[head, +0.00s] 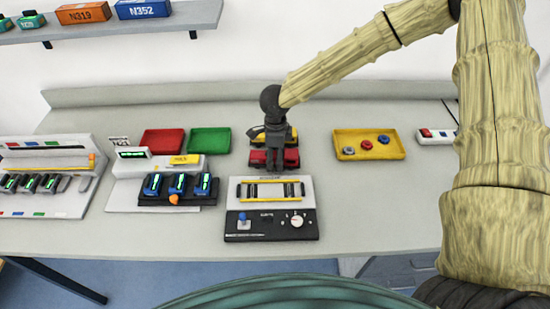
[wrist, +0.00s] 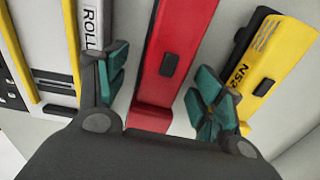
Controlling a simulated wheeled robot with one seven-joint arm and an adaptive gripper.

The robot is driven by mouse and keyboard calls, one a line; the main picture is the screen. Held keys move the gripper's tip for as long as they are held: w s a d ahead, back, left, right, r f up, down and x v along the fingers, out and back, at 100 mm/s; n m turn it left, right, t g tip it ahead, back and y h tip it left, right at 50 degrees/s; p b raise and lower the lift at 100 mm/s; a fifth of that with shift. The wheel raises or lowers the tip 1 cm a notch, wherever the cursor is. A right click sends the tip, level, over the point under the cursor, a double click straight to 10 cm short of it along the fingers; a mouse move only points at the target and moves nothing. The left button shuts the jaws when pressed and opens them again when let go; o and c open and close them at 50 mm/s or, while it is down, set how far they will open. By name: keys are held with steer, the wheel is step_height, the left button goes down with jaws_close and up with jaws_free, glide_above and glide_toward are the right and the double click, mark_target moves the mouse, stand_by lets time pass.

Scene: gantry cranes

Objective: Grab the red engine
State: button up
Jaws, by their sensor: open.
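The red engine (head: 259,158) is on the table at the middle, partly hidden behind my gripper (head: 274,150) in the head view. In the wrist view the red engine (wrist: 186,42) is a long red body with a small dark block on top. It runs between the two teal-padded fingers of my open gripper (wrist: 162,78). A gap shows on each side, so the fingers do not appear to grip it. A yellow engine (head: 291,139) lies just behind the red one. In the wrist view the yellow engine (wrist: 272,70), marked N52, is right of the right finger.
A control box with yellow rails (head: 271,208) stands just in front of the engines. A green tray (head: 209,140) and a red tray (head: 163,141) are to the left. A yellow tray with round pieces (head: 368,155) is to the right. Bare table lies between them.

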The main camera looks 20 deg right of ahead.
steer(key=c, duration=1.3)
